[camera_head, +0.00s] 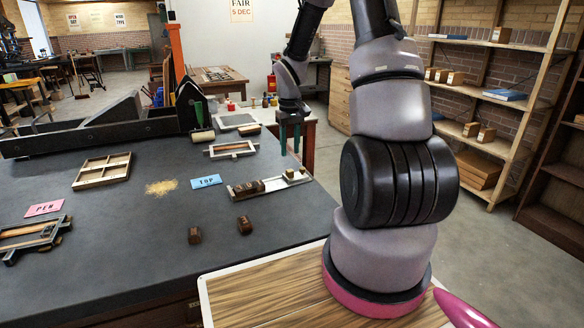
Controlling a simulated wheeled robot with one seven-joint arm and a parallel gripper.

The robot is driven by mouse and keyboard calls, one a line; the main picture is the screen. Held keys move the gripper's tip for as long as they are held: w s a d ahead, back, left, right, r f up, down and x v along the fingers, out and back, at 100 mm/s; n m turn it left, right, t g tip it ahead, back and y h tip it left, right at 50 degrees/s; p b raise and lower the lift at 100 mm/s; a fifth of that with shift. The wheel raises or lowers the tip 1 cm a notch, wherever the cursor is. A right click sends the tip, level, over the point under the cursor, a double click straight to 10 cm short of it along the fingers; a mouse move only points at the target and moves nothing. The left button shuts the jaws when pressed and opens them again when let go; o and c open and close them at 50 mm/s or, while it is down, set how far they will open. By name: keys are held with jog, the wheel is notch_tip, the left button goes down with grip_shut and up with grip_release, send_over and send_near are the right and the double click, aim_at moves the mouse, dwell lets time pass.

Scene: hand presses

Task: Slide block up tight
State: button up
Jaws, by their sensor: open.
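A long narrow pale tray (299,180) lies near the right edge of the dark tabletop. Two loose brown blocks lie on the tabletop in front of the tray, one on the left (195,236) and one on the right (244,225). My gripper (290,150) points down above the right part of the tray, open, with nothing visible between its fingers.
A blue "TOP" card (206,181) lies left of the tray, near a sandy patch (161,187). A compartmented wooden tray (102,171), a pink "PEN" card (44,208) and a framed piece (231,149) lie around. The front middle of the tabletop (130,250) is clear.

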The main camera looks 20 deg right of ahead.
aim_at(290, 170)
notch_tip(290, 170, down, 7)
jog(key=shift+f, duration=0.15)
jog(key=shift+a, duration=0.1)
grip_shut()
dwell(1.4)
